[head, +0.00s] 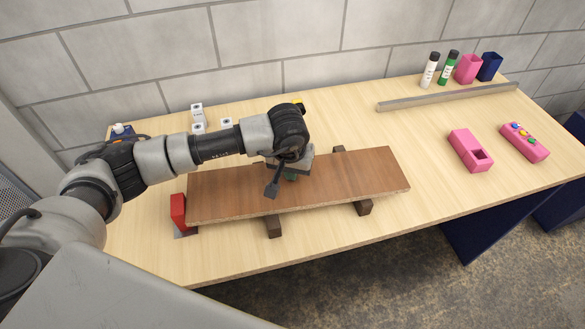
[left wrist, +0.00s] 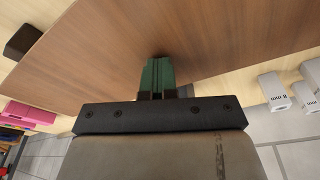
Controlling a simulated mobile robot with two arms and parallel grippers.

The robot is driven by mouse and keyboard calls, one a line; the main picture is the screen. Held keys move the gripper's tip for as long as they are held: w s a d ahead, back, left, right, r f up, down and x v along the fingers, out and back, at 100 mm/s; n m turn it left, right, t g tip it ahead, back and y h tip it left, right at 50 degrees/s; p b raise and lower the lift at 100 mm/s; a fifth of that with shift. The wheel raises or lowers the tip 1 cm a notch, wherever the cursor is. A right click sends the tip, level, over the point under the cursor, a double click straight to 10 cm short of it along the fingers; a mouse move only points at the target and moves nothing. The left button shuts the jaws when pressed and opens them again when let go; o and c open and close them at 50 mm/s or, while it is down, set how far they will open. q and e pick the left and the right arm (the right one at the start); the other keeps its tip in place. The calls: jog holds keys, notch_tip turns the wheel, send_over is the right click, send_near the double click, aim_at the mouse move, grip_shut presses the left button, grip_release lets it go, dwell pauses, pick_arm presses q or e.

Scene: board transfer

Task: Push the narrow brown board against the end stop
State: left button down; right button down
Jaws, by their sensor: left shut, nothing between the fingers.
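The narrow brown board (head: 350,180) lies across dark brown support blocks (head: 273,226) on the table. Its left end is close to the red end stop (head: 178,211); I cannot tell if they touch. My left gripper (head: 291,176) is over the middle of the board, pointing down, with its green fingers shut and empty. In the left wrist view the shut fingers (left wrist: 157,76) show against the board (left wrist: 190,40). I cannot tell if the fingertips touch the board. My right gripper is not in view.
The light wood table (head: 420,140) has clear room right of the board. A long grey-brown bar (head: 450,97) lies at the back right. Small white blocks (head: 197,113) stand behind my left arm.

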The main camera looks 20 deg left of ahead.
pick_arm(q)
jog(key=shift+s+a+f, duration=0.1)
jog(key=shift+s+f, duration=0.4)
jog(key=shift+w+a+r, duration=0.15)
jog(key=shift+w+r, duration=0.15)
jog(key=shift+r, duration=0.3)
jog(key=shift+s+b, duration=0.35)
jog(key=s+b, duration=0.1)
jog(key=s, duration=0.2)
jog(key=s+d+b, duration=0.1)
jog(key=s, duration=0.3)
jog(key=s+b, duration=0.1)
jog(key=s, duration=0.2)
jog(key=shift+s+d+r, duration=0.15)
jog(key=shift+r, duration=0.05)
jog(key=shift+s+r, duration=0.1)
jog(key=shift+s, duration=0.4)
